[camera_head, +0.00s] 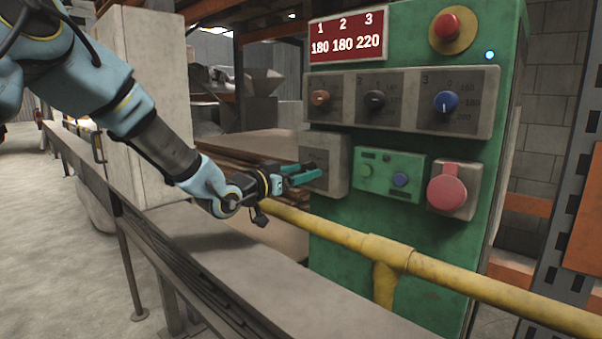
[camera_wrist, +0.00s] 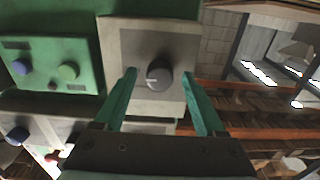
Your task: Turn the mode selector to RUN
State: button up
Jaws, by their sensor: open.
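The mode selector appears to be the round dark grey knob (camera_wrist: 159,75) on a pale grey box in the wrist view. A light mark on its face points toward the left of that view; I can read no RUN label. In the head view the grey box (camera_head: 337,165) is at the lower left of the green panel, and my gripper mostly hides the knob. My gripper (camera_head: 316,172) reaches it from the left. In the wrist view my gripper (camera_wrist: 160,74) is open, its green fingers on either side of the knob with a visible gap at each side.
Right of the box are a green button plate (camera_head: 390,175) and a big red button (camera_head: 447,192). Above are a row of three small knobs (camera_head: 376,100), a red display (camera_head: 347,36) and a red stop button (camera_head: 446,25). A yellow rail (camera_head: 340,232) runs below my gripper.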

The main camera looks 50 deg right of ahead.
jog(key=a, duration=1)
jog(key=shift+w+a, duration=0.3)
jog(key=shift+a, duration=0.1)
